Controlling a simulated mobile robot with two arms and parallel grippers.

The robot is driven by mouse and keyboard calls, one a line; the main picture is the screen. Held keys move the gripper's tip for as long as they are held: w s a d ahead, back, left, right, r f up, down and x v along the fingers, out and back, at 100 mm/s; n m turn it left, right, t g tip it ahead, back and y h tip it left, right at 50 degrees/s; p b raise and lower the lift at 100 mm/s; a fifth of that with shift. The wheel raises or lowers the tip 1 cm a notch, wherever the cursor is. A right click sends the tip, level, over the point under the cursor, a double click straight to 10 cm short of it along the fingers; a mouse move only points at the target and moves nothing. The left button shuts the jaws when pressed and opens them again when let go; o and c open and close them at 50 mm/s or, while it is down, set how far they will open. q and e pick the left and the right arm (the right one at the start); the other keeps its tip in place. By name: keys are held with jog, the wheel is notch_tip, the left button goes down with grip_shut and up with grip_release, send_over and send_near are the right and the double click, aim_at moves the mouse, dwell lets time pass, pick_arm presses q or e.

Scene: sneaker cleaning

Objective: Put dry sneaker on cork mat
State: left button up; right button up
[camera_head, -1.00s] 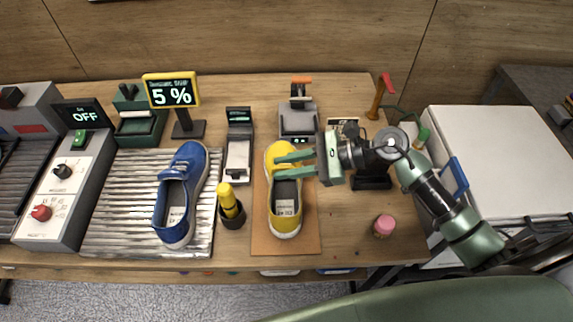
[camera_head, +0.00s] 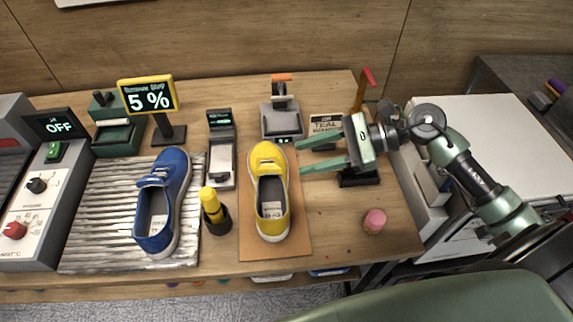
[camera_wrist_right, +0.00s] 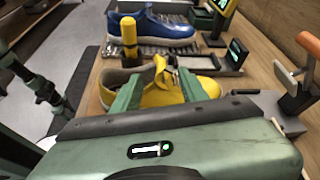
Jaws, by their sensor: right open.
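The yellow sneaker (camera_head: 269,190) rests on the brown cork mat (camera_head: 246,246), its toe toward the back. It also shows in the right wrist view (camera_wrist_right: 170,92), beyond the fingers. The blue sneaker (camera_head: 163,200) lies on the ridged metal rack (camera_head: 105,200) to the left. My right gripper (camera_head: 300,157) is open and empty, with its fingertips just right of the yellow sneaker and apart from it. In the right wrist view, its green fingers (camera_wrist_right: 163,94) point toward the yellow sneaker. My left gripper is out of view.
A yellow-topped bottle in a black cup (camera_head: 215,212) stands between the sneakers. The heater box (camera_head: 40,195) reads OFF. A pink-topped jar (camera_head: 374,221) stands front right, with clear tabletop left of it.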

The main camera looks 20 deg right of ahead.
jog(key=shift+v, duration=1.45)
jog(key=shift+r, duration=0.15)
